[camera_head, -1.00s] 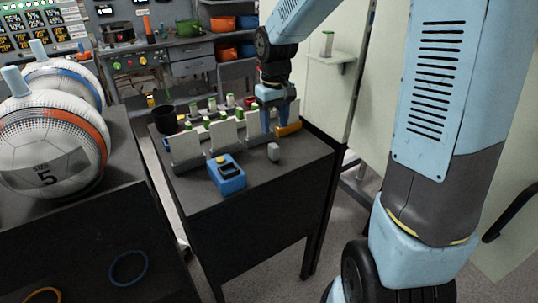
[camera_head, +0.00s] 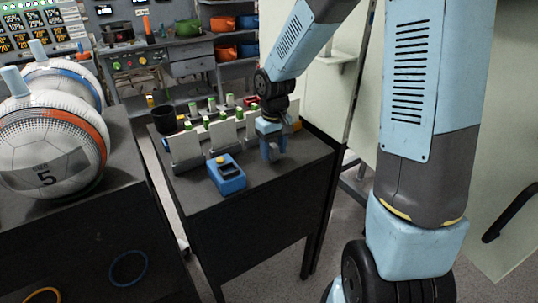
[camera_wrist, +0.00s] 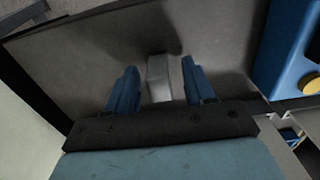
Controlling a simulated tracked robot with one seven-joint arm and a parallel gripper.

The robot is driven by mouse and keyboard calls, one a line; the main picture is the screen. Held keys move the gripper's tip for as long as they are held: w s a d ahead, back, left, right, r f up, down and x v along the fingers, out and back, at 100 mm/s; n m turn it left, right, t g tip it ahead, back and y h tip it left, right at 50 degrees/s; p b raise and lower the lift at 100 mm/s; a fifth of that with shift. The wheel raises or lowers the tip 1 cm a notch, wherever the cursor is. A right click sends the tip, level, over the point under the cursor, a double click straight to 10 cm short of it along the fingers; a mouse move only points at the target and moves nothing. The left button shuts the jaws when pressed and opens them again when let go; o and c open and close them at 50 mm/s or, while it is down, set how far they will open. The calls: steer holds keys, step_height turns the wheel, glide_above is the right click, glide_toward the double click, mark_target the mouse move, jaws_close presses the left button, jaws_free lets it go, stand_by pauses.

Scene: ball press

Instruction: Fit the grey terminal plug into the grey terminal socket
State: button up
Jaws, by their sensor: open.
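A small grey block, which looks like the grey terminal plug (camera_wrist: 160,78), stands on the dark table top between my fingers in the wrist view. My gripper (camera_wrist: 153,84) is open, with one blue finger on each side of the block and a gap at both sides. In the head view my gripper (camera_head: 273,150) points down at the table's right part and mostly hides the block. A blue box (camera_head: 227,177) with a yellow button and a dark recess sits left of my gripper. I cannot make out a grey terminal socket for certain.
White upright panels (camera_head: 222,137) with green-topped pieces stand behind the blue box. A black cup (camera_head: 165,119) is at the table's back left. Large balls (camera_head: 52,150) rest on another table at left. The table front right of the blue box is clear.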

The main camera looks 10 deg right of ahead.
steer(key=shift+c, duration=0.5)
jaws_close()
